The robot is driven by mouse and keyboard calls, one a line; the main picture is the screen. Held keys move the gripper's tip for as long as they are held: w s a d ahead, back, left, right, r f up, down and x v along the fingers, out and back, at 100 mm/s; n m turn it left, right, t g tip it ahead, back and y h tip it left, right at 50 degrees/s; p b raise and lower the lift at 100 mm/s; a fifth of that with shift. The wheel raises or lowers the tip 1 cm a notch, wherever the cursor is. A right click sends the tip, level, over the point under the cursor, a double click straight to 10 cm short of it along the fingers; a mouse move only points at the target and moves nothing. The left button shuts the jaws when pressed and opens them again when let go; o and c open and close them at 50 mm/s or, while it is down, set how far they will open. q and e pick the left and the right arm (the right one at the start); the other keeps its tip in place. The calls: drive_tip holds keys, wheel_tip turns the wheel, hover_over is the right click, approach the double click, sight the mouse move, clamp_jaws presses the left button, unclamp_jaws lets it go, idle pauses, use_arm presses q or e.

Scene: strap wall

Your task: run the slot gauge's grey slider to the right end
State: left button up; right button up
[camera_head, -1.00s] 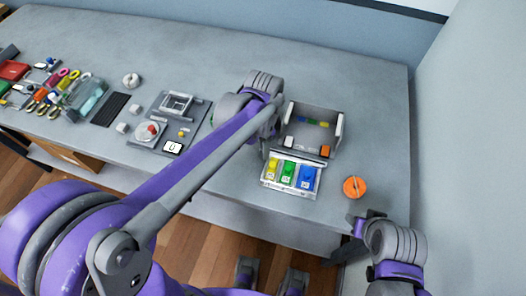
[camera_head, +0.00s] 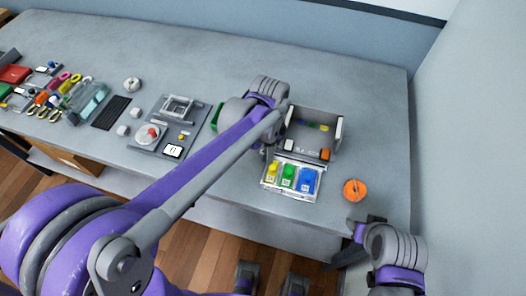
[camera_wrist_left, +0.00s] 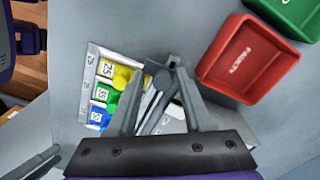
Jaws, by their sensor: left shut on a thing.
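My left gripper (camera_wrist_left: 157,68) is low over the table, its two fingers around a small grey rounded piece (camera_wrist_left: 161,80) that looks like the slider. The dark and light bars (camera_wrist_left: 150,108) between the fingers may be the slot gauge; the fingers hide much of it, so I cannot tell where along the slot the piece stands. In the head view my left wrist (camera_head: 262,100) covers this spot, left of the grey open box (camera_head: 339,132). My right gripper (camera_head: 366,226) is off the table's front edge, its fingers too small to read.
A white tray with yellow, green and blue numbered blocks (camera_head: 288,176) lies in front of the box. A red bin (camera_wrist_left: 246,58) and a green bin (camera_wrist_left: 288,14) are close in the wrist view. A grey panel (camera_head: 158,125) lies further left.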

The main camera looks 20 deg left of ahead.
sight(319, 169)
use_arm(q)
drive_tip(key=shift+s+d+f, duration=0.1)
drive_tip(key=shift+d+f, duration=0.1)
drive_tip(key=shift+d, duration=3.65)
drive_tip(key=shift+s+d+f, duration=0.1)
drive_tip(key=shift+d+f, duration=0.05)
drive_tip(key=shift+d, duration=3.7)
use_arm(e)
drive_tip(key=shift+s+f, duration=0.1)
drive_tip(key=shift+f, duration=0.2)
use_arm(q)
drive_tip(key=o, duration=0.6)
drive_tip(key=shift+c, duration=0.2)
drive_tip(key=shift+w+r+p, duration=0.2)
drive_tip(key=shift+r+p, duration=0.25)
drive_tip(key=shift+r, duration=0.45)
use_arm(e)
drive_tip(key=shift+w+r, duration=0.4)
drive_tip(key=shift+r, duration=0.3)
use_arm(q)
drive_tip(key=shift+r+p, duration=1.3)
drive_tip(key=shift+r, duration=0.95)
use_arm(e)
drive_tip(key=shift+w+r, duration=0.25)
drive_tip(key=shift+r, duration=0.55)
drive_tip(key=shift+w+r, duration=0.2)
drive_tip(key=shift+r, duration=0.55)
use_arm(q)
drive_tip(key=shift+s, duration=0.1)
drive_tip(key=shift+c, duration=0.2)
